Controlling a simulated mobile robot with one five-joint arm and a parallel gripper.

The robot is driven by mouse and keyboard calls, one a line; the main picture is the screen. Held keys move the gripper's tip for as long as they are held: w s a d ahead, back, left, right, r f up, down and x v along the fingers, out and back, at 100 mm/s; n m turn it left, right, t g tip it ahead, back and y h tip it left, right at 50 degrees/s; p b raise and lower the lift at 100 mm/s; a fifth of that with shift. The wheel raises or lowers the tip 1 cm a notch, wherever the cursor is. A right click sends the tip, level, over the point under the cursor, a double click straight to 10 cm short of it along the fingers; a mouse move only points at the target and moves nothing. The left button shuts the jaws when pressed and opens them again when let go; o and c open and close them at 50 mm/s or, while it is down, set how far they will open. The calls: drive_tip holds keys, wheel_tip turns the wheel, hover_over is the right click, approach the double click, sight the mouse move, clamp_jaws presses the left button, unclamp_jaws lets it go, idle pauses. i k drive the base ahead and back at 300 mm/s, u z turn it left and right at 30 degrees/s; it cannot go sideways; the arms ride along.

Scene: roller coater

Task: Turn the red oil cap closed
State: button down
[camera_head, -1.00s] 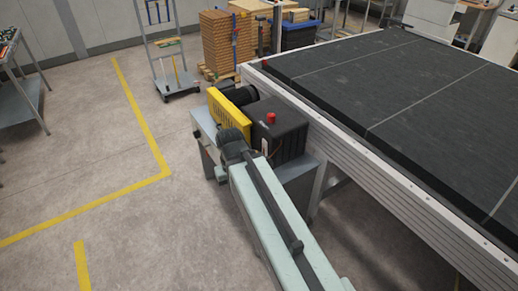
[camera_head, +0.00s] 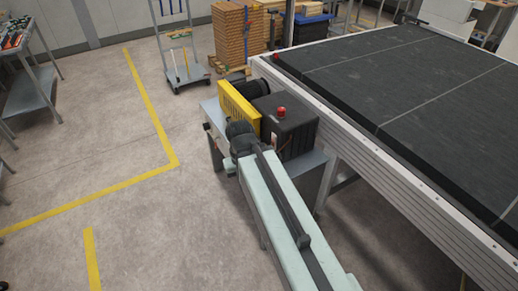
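The red oil cap (camera_head: 281,112) sits on top of a black gearbox housing (camera_head: 297,128). The housing stands on a grey metal stand beside the conveyor, with a yellow guard (camera_head: 238,106) on its left. My arm reaches forward from the bottom of the picture, and its dark far end is just left of and in front of the housing. My gripper fingers cannot be made out; they are hidden beyond the arm end. The cap appears apart from the arm. How far the cap is turned cannot be told.
A long conveyor with a dark belt (camera_head: 400,88) runs along the right, its metal side rail close to the housing. A blue-grey trolley (camera_head: 184,76) and stacked brown boxes (camera_head: 236,36) stand behind. A workbench with tools (camera_head: 22,50) is at far left. The left floor is open.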

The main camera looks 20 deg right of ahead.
sight(281, 111)
drive_tip(key=u, duration=0.05)
drive_tip(key=i, duration=0.95)
drive_tip(key=z, duration=0.9)
